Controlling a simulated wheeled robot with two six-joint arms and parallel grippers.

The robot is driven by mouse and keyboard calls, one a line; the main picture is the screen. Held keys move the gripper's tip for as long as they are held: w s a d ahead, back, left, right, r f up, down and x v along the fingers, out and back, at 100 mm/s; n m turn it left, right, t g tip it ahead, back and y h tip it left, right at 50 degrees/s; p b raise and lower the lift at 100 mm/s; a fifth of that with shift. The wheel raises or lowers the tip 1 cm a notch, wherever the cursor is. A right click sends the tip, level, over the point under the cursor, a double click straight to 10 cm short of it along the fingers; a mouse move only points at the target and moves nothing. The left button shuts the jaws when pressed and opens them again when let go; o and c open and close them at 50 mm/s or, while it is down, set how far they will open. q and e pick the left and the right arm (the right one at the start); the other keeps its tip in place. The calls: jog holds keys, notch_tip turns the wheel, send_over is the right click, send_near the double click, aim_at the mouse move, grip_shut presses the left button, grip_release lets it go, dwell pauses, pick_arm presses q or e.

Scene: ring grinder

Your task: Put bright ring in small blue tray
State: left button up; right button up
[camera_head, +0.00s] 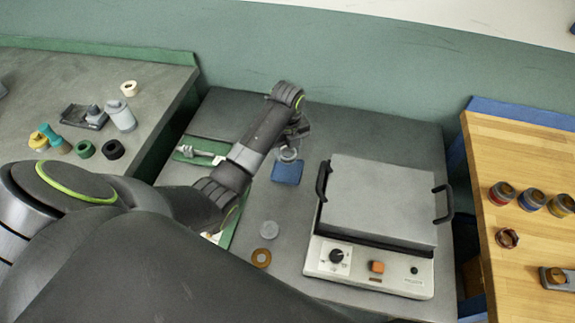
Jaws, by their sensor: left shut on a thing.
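The small blue tray (287,175) lies flat on the dark grey middle table, left of the grey machine. My left gripper (293,141) is over the back edge of the tray, pointing down. It is shut on the bright ring (288,154), a pale, shiny ring that overlaps the back part of the tray in the picture. I cannot tell whether the ring touches the tray or hangs just above it. The wrist partly hides the fingers. My right gripper is out of view.
A grey machine (380,195) with black handles stands right of the tray. A green mat (183,155) with a metal part lies left. Side benches hold several small parts.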

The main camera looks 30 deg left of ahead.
aim_at(287, 171)
pick_arm(q)
notch_tip(287, 171, down, 3)
jog(key=shift+f, duration=0.15)
notch_tip(287, 171, down, 3)
jog(key=shift+f, duration=0.45)
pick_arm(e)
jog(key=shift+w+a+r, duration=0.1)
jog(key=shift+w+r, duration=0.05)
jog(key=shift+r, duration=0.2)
pick_arm(q)
jog(key=o, duration=0.9)
jog(key=shift+f, duration=0.1)
jog(key=shift+c, duration=0.2)
notch_tip(287, 171, up, 12)
jog(key=b, duration=0.1)
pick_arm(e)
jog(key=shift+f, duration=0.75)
